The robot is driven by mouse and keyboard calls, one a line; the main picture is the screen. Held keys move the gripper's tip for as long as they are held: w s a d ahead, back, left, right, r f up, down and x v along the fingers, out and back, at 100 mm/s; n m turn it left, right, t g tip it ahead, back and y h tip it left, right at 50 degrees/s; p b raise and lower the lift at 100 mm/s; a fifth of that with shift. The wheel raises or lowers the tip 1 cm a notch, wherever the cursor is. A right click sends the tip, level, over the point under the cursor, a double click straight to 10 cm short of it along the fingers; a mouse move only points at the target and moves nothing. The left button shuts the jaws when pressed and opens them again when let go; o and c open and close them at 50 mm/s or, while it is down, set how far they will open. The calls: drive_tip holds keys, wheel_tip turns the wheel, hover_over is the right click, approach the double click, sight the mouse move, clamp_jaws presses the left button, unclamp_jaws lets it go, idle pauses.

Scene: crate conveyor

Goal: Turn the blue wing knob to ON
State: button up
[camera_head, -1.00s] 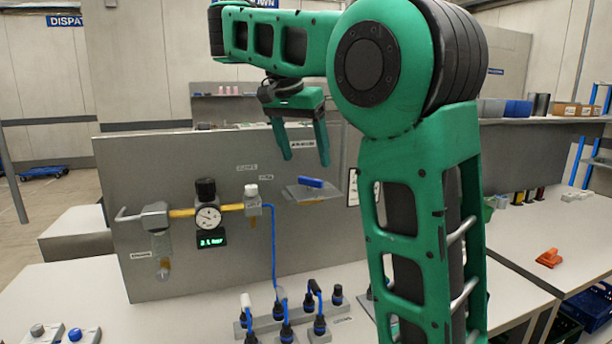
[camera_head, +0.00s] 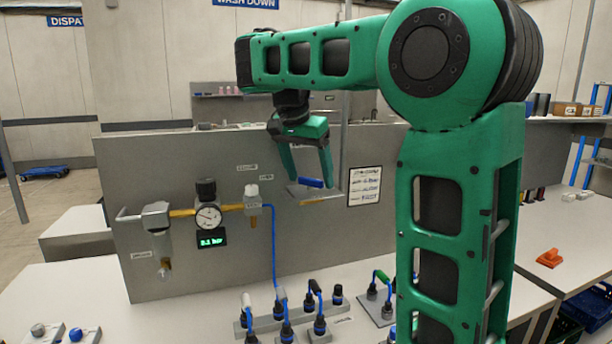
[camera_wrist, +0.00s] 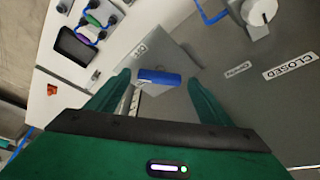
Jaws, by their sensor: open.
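The blue wing knob (camera_head: 311,183) sits on a grey plate (camera_head: 330,194) on the upright grey panel. In the wrist view the knob (camera_wrist: 160,77) is a blue bar lying crosswise over the plate (camera_wrist: 182,62). My gripper (camera_head: 309,178) is open, its fingers pointing down at the knob. In the wrist view the knob lies between the two spread fingers (camera_wrist: 162,84), with a gap visible on each side. Contact cannot be told.
A pressure gauge (camera_head: 208,217) with a green display (camera_head: 211,239) and a yellow pipe is left of the knob. A white sign (camera_head: 364,186) hangs to its right. Hoses with black and blue fittings (camera_head: 286,332) stand on the bench below. A CLOSED label (camera_wrist: 290,67) shows on the panel.

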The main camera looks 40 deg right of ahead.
drive_tip(key=shift+c, duration=0.5)
drive_tip(key=c, duration=0.9)
drive_tip(key=shift+c, duration=0.2)
drive_tip(key=shift+n, duration=0.4)
drive_tip(key=n+t, duration=0.1)
drive_tip(key=n, duration=0.1)
drive_tip(key=n+y, duration=0.1)
drive_tip(key=n, duration=0.1)
drive_tip(key=shift+s+d+r+n+t, duration=0.2)
drive_tip(key=shift+n+t, duration=0.1)
drive_tip(key=shift+t, duration=0.1)
drive_tip(key=n, duration=0.2)
drive_tip(key=n+t+y, duration=0.1)
drive_tip(key=n, duration=0.1)
drive_tip(key=shift+n+y, duration=0.3)
drive_tip(key=shift+n, duration=0.1)
drive_tip(key=o, duration=1)
